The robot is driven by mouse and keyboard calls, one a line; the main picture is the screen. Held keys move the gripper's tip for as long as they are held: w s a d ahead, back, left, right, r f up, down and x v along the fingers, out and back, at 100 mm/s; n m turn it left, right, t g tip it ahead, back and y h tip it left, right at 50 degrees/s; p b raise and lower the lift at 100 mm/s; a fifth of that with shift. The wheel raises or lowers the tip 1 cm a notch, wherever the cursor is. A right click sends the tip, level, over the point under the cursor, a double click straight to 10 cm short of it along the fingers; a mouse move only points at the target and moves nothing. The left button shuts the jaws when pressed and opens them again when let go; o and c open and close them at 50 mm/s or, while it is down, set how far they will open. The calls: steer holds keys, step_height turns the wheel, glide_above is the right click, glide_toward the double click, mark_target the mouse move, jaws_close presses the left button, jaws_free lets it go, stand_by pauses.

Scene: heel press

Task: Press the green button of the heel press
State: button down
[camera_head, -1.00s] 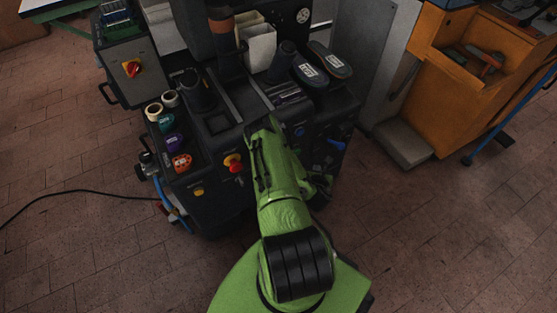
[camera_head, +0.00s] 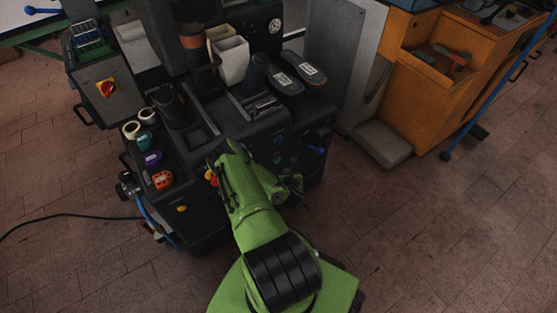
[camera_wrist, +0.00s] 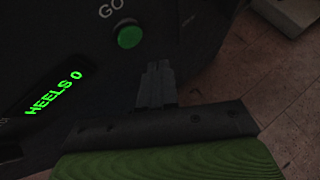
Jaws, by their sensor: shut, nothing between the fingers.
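The heel press (camera_head: 205,120) is a dark machine in the middle of the head view, with my green arm in front of it. In the wrist view, the round green button (camera_wrist: 130,37) sits on its dark panel under the word GO. My gripper (camera_wrist: 160,68) is shut and empty. Its fingertips show just below and to the right of the button, apart from it in the picture; the gap in depth is hard to tell. A green HEELS 0 display (camera_wrist: 55,93) glows at the left.
A red knob (camera_head: 211,177) is partly behind my arm. Insoles (camera_head: 305,68) and tape rolls (camera_head: 146,115) lie on the press. An orange bench (camera_head: 400,95) stands to the right. A black cable (camera_head: 60,217) runs over the floor at the left. Floor at the right front is clear.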

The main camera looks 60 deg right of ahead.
mark_target(278, 161)
steer(key=shift+w+d, duration=0.3)
steer(key=shift+w, duration=0.3)
steer(key=shift+w+d, duration=0.25)
steer(key=shift+w, duration=0.35)
stand_by(1.1)
steer(key=shift+w+d, duration=0.2)
steer(key=shift+w, duration=0.15)
